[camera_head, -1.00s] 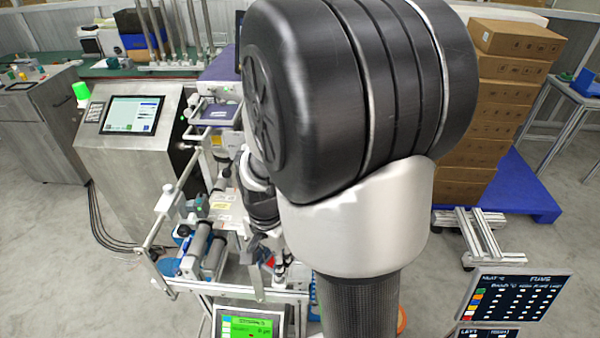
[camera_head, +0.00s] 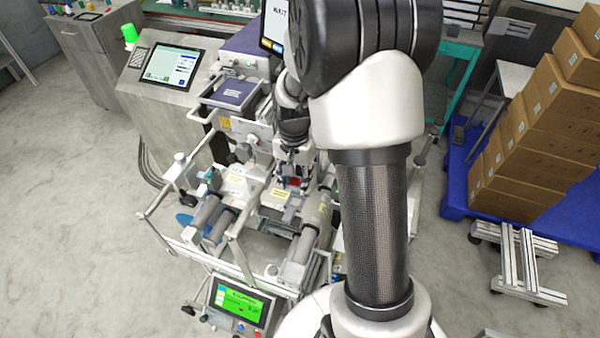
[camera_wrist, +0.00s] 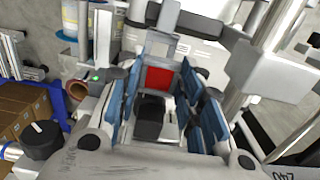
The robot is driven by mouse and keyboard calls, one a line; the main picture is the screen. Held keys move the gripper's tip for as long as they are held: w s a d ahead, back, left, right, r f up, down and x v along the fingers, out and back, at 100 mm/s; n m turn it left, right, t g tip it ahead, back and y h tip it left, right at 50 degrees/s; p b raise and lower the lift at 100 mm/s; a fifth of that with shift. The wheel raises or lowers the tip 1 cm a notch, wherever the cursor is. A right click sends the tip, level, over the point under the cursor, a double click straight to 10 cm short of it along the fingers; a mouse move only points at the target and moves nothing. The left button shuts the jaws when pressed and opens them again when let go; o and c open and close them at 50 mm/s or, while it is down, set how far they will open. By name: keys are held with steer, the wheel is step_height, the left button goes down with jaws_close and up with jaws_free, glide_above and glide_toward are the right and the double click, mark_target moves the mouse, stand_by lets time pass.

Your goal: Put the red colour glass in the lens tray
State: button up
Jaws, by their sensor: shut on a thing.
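The red colour glass (camera_wrist: 158,79) is a small red square with a grey surround, between the blue-padded fingers of my gripper (camera_wrist: 160,92) in the wrist view. My gripper is shut on it. In the head view the glass shows as a small red patch (camera_head: 295,181) just below my gripper (camera_head: 293,172), over the middle of the film machine. The fingertips are small and partly hidden there, so I cannot tell whether the glass touches anything beneath. I cannot make out the lens tray with certainty in either view.
The film machine (camera_head: 232,182) has rollers, rails and upright posts close around my gripper. A console with a screen (camera_head: 170,64) stands at its left, and a green-lit display (camera_head: 240,302) at its front. Stacked cartons (camera_head: 545,125) stand on a blue pallet (camera_head: 455,190) at right. Floor at left is clear.

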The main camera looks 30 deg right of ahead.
steer(key=shift+a+f+b, duration=0.15)
steer(key=shift+f+b, duration=0.4)
steer(key=shift+f, duration=0.3)
steer(key=shift+f+b, duration=1.8)
steer(key=shift+f, duration=0.5)
steer(key=shift+f, duration=0.4)
steer(key=shift+s+f+b, duration=0.2)
steer(key=shift+f+b, duration=0.15)
steer(key=shift+b, duration=0.15)
